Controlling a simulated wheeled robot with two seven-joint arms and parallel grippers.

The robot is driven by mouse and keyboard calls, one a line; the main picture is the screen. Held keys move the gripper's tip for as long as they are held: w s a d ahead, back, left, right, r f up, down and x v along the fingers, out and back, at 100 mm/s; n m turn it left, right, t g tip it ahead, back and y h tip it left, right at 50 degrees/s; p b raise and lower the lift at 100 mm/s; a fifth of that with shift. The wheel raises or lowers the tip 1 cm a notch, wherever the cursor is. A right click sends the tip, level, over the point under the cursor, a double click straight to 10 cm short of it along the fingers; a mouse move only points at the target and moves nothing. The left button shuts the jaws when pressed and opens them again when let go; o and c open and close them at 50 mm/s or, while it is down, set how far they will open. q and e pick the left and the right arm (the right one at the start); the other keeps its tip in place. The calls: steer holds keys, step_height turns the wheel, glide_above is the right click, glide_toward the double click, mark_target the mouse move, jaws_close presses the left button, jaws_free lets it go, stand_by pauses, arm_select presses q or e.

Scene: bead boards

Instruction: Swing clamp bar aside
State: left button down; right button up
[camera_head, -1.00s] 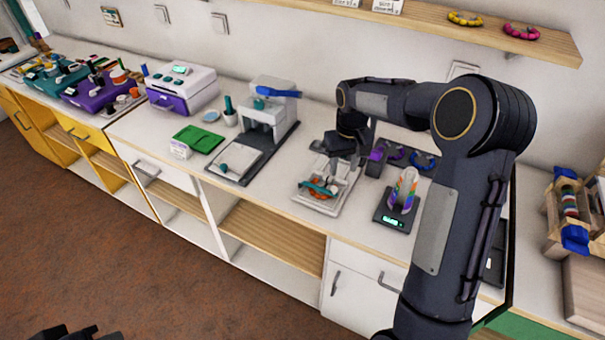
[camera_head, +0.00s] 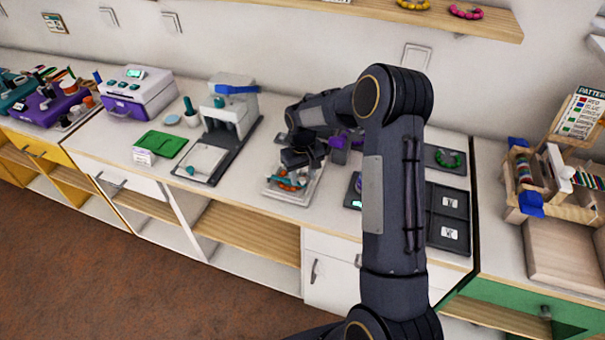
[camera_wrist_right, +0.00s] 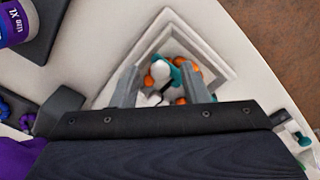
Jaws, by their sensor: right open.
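My right gripper (camera_head: 298,168) hangs over a square white tray (camera_head: 272,194) on the counter. In the right wrist view the gripper (camera_wrist_right: 160,82) is open, its two fingers apart above the tray (camera_wrist_right: 222,47). Between and beyond the fingers are orange balls (camera_wrist_right: 160,69), a white rounded piece and a teal piece (camera_wrist_right: 193,82). I cannot tell whether the teal piece is the clamp bar, or whether a finger touches it. A rack with blue clamps (camera_head: 530,204) and striped beads stands at far right. My left gripper is not in view.
Left of the tray stand a grey-white press with a blue lever (camera_head: 236,89), a green board (camera_head: 160,145) and a white-purple machine (camera_head: 138,92). Dark trays (camera_head: 448,218) lie to the right, partly behind my right arm. A wooden shelf (camera_head: 470,30) hangs above.

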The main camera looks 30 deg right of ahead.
jaws_close()
steer(key=shift+a, duration=0.1)
steer(key=shift+s+a+f+m+b, duration=0.1)
steer(key=shift+s+a+m+b, duration=0.3)
steer(key=shift+a+m+b, duration=0.25)
steer(key=shift+s+a+m+b, duration=0.35)
steer(key=shift+a+m+b, duration=0.15)
steer(key=shift+m, duration=0.25)
steer(key=a+m, duration=0.2)
steer(key=s+a+m+b, duration=0.1)
steer(key=a+m, duration=0.1)
steer(key=shift+a+m, duration=0.15)
steer(key=shift+m, duration=0.15)
steer(key=w+a+m+p, duration=0.1)
steer(key=w+a+m, duration=0.3)
steer(key=a+m, duration=0.4)
steer(key=shift+a+m, duration=0.35)
steer(key=shift+m, duration=0.95)
